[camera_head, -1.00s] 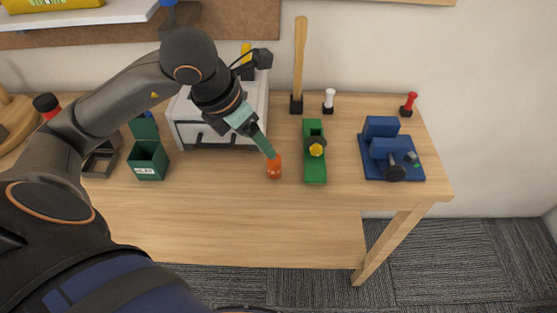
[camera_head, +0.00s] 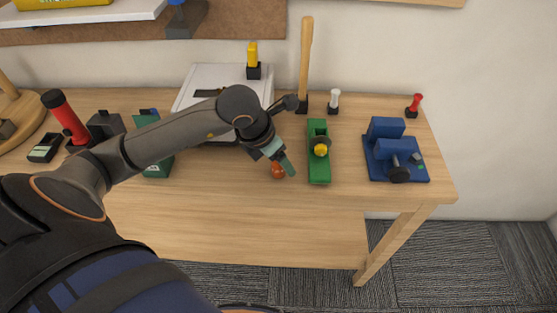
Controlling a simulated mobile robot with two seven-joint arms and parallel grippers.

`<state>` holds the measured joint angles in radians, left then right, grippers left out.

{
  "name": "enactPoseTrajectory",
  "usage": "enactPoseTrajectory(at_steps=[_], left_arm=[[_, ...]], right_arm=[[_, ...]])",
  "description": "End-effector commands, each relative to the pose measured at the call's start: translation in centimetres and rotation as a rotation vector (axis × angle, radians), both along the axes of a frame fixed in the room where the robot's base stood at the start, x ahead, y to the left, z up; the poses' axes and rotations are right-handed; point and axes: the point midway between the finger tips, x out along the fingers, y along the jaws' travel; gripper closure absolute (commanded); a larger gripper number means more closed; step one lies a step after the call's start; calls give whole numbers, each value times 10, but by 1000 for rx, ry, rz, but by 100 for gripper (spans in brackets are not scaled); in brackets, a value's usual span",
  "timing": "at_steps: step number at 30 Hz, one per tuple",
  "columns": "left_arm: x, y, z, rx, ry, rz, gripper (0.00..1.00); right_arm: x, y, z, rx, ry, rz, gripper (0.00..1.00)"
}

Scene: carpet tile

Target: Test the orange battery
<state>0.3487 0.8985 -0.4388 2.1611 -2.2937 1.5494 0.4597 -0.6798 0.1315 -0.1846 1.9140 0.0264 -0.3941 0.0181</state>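A small orange object (camera_head: 278,172), which looks like the battery, is on the wooden table near its front edge. My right gripper is not in view. No battery tester can be named with certainty; a small dark device with a greenish face (camera_head: 45,148) lies at the far left.
A green tool with a yellow knob (camera_head: 319,165) lies just right of the orange object. A blue vise (camera_head: 394,160) stands farther right. A white toolbox (camera_head: 197,90), an upright wooden handle (camera_head: 306,60) and a green bin (camera_head: 160,168) are around my arm. The table's front strip is clear.

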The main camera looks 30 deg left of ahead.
Motion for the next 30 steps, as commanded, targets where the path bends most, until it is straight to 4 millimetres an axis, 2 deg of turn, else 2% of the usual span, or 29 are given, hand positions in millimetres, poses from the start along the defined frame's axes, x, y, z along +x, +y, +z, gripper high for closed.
enactPoseTrajectory(at_steps=[5,25,30], left_arm=[[0,0,0,0,0,0,24],[0,0,0,0,0,0,100],[0,0,0,0,0,0,100]], right_arm=[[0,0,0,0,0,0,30],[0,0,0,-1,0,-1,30],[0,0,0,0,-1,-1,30]])
